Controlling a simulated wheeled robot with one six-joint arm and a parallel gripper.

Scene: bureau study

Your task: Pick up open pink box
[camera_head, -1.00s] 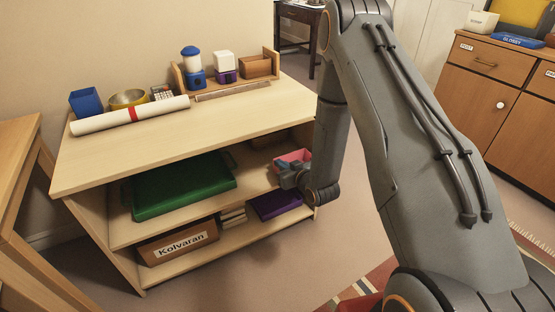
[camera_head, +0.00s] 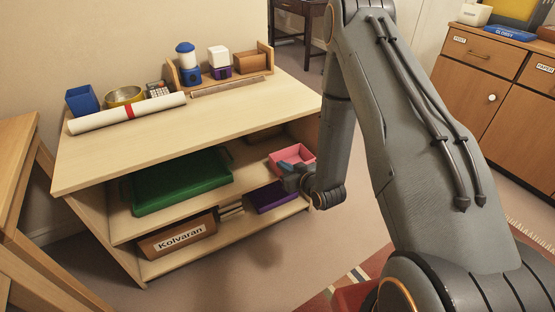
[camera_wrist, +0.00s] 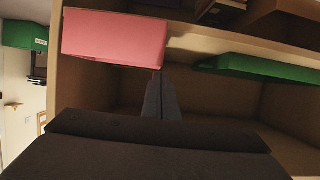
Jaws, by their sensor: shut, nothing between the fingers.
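The pink box (camera_head: 300,154) sits at the right end of the middle shelf of the light wood unit. My gripper (camera_head: 290,167) is at its near side and covers part of it. In the wrist view, which looks upside down, the pink box (camera_wrist: 113,38) fills the upper left. My gripper's fingers (camera_wrist: 160,78) are shut together with nothing between them. Their tips appear close to the box's edge; I cannot tell whether they touch. The box's inside is mostly hidden.
A green tray (camera_head: 180,181) lies left on the same shelf; it also shows in the wrist view (camera_wrist: 265,68). The tabletop (camera_head: 190,135) is above. A purple tray (camera_head: 272,197) and a box labelled Kolvaran (camera_head: 180,238) are on the bottom shelf.

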